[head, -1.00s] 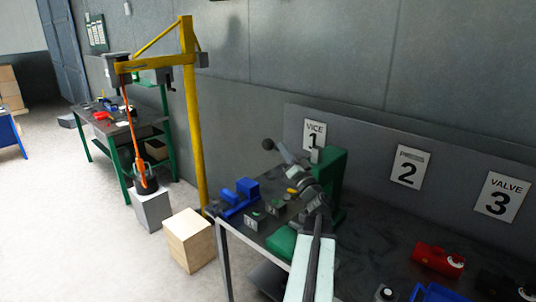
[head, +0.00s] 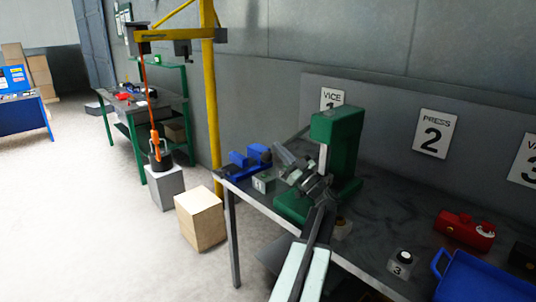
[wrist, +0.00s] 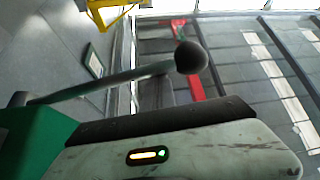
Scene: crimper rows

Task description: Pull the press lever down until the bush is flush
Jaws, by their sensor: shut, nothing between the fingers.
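The green press (head: 336,127) stands on the bench at its left part, below the wall signs. Its grey lever (head: 297,134) slopes down to the left from the press head; its knob is hidden behind my gripper in the head view. In the wrist view the lever (wrist: 110,82) runs from the green press (wrist: 38,140) to a dark ball knob (wrist: 191,57). My gripper (head: 283,153) is shut and empty, in front of the press on its left. I cannot tell whether it touches the lever. I cannot make out the bush.
A blue vice (head: 250,157) and a small numbered block (head: 264,183) stand left of the press. A blue tray (head: 482,278), a red part (head: 465,229) and a block marked 3 (head: 402,263) lie to the right. A yellow crane post (head: 212,100) stands behind a wooden box (head: 200,218).

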